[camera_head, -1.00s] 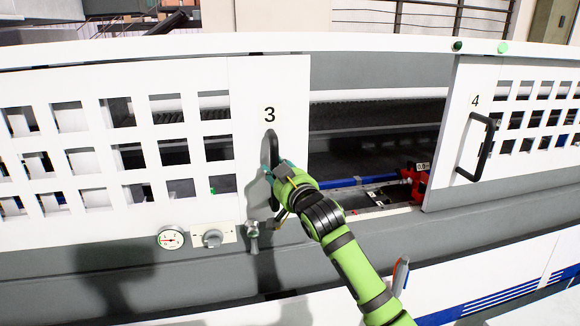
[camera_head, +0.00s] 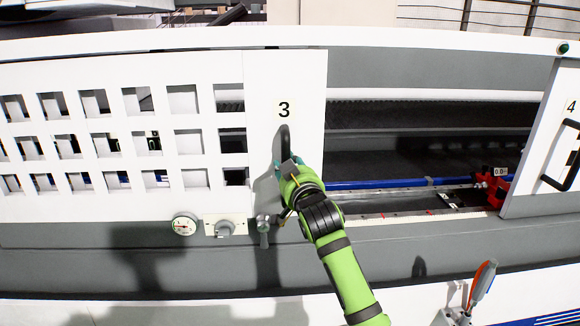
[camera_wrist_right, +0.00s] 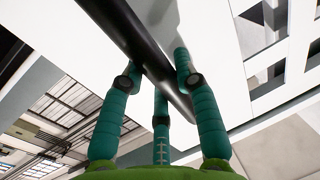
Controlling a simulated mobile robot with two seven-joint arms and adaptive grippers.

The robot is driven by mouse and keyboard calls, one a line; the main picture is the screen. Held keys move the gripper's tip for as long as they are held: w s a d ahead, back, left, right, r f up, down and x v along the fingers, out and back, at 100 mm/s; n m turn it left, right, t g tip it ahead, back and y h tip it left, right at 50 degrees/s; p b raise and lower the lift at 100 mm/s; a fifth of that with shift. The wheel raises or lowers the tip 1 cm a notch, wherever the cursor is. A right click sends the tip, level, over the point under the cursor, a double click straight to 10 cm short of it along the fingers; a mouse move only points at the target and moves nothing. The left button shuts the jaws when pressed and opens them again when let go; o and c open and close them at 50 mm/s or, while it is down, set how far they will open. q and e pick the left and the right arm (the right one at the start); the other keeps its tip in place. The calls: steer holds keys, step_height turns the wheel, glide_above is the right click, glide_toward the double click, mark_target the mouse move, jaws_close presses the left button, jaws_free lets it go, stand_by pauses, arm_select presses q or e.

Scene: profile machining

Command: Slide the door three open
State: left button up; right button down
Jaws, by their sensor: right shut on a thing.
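Door three (camera_head: 262,75) is a white sliding panel with square cut-outs and the number 3. Its black handle (camera_head: 285,140) stands upright near the door's right edge. My right gripper (camera_head: 287,172) is shut on this handle. In the right wrist view, the teal fingers of my right gripper (camera_wrist_right: 160,85) close around the black handle bar (camera_wrist_right: 130,35). A wide opening (camera_head: 420,130) lies between door three and door 4 (camera_head: 545,140). My left gripper is not in view.
Inside the opening are a blue rail (camera_head: 380,183) and a red part (camera_head: 492,187). Below door three sit a gauge (camera_head: 185,223) and a knob (camera_head: 225,228). A red-and-grey tool (camera_head: 482,283) stands at the lower right.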

steer(key=shift+r, duration=0.1)
steer(key=c, duration=0.9)
jaws_free()
steer(key=shift+d, duration=0.1)
steer(key=shift+s, duration=0.1)
steer(key=v, duration=1.1)
steer(key=shift+s, duration=0.4)
steer(key=shift+d, duration=0.15)
